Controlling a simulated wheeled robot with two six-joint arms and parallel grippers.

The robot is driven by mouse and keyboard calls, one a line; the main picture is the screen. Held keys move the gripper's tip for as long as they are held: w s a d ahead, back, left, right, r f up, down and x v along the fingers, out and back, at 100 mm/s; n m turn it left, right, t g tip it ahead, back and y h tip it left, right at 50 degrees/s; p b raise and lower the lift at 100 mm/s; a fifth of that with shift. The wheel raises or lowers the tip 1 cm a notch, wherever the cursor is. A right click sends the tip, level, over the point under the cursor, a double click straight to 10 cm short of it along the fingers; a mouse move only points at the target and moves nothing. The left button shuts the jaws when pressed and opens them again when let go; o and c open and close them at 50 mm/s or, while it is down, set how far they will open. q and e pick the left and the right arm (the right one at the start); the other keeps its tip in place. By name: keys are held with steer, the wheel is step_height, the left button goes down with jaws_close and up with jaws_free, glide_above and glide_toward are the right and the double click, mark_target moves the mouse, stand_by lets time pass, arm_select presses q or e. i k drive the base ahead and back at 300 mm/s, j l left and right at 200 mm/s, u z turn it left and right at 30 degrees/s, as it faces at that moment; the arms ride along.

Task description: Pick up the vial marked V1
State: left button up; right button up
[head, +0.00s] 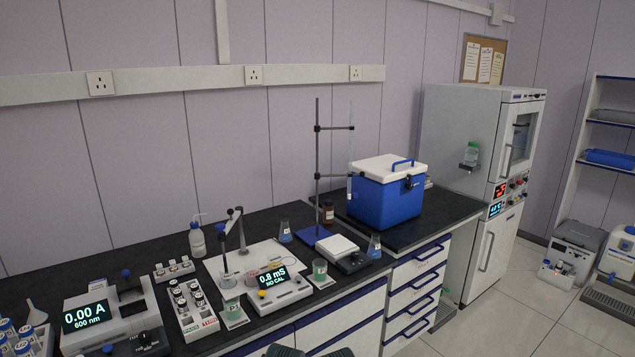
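No label reading V1 can be made out at this size. Several capped vials with white labels stand in a white rack (211,326) on the dark bench, left of centre. A smaller white rack (174,270) with several vials is behind it. Another group of vials (18,338) stands at the far left edge, partly cut off.
A photometer reading 0.00 A (112,312) stands left of the middle rack. A conductivity meter (277,287), green beakers (320,269) and a wash bottle (197,240) stand to its right. A blue cool box (386,197) is farther right. Dark shapes (286,351) at the bottom edge are unclear.

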mark_target(198, 296)
steer(key=i+l+u, duration=0.3)
steer(key=l, duration=0.35)
steer(key=i+l+u, duration=0.25)
steer(key=l, duration=0.45)
steer(key=i+l+u, duration=0.15)
steer(key=l, duration=0.25)
steer(key=i, duration=0.1)
